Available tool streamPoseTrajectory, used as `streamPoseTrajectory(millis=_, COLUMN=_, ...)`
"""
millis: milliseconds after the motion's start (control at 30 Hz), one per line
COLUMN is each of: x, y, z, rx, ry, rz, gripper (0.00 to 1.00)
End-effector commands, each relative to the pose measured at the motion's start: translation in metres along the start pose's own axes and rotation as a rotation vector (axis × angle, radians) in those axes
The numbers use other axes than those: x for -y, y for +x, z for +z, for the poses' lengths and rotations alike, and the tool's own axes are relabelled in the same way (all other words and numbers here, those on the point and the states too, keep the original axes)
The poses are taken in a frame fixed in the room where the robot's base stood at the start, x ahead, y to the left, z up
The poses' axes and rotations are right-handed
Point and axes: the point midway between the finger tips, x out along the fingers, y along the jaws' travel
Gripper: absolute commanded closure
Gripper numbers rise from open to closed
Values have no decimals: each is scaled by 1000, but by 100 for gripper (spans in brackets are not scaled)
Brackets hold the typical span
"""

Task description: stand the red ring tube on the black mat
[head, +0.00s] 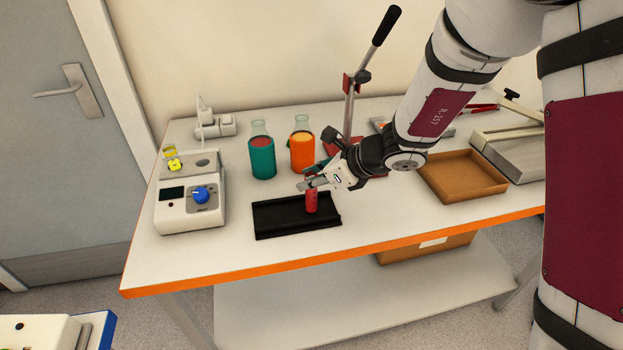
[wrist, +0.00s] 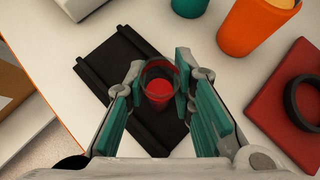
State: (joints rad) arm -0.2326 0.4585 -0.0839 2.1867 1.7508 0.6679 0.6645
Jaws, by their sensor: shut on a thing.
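The red ring tube (head: 312,203) is upright over the right part of the black mat (head: 275,219) in the head view. In the wrist view I look down into the tube (wrist: 158,92), with red inside it. My gripper (head: 307,185) is shut on the tube near its top; the two teal fingers flank it in the wrist view (wrist: 157,85). The black mat also shows in the wrist view (wrist: 108,62), below the tube. I cannot tell whether the tube's bottom touches the mat.
A white device with a blue knob (head: 201,195) stands left of the mat. A teal beaker (head: 262,160) and an orange beaker (head: 302,152) stand behind it. A press with a black lever (head: 386,25) and a brown tray (head: 462,178) are at right. The table's orange front edge (head: 330,255) is near.

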Motion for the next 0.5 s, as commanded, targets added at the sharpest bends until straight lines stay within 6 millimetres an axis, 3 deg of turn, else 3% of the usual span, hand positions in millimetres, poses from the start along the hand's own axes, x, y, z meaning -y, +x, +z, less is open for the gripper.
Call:
streamPoseTrajectory(millis=33, x=1, y=2, z=-2, rx=0, ry=0, rz=0, gripper=100)
streamPoseTrajectory(millis=67, x=0, y=2, z=-2, rx=0, ry=0, rz=0, gripper=75)
streamPoseTrajectory(millis=133, x=0, y=1, z=-1, rx=0, ry=0, rz=0, gripper=59)
streamPoseTrajectory(millis=500, x=0, y=0, z=0, rx=0, ry=0, rz=0, gripper=57)
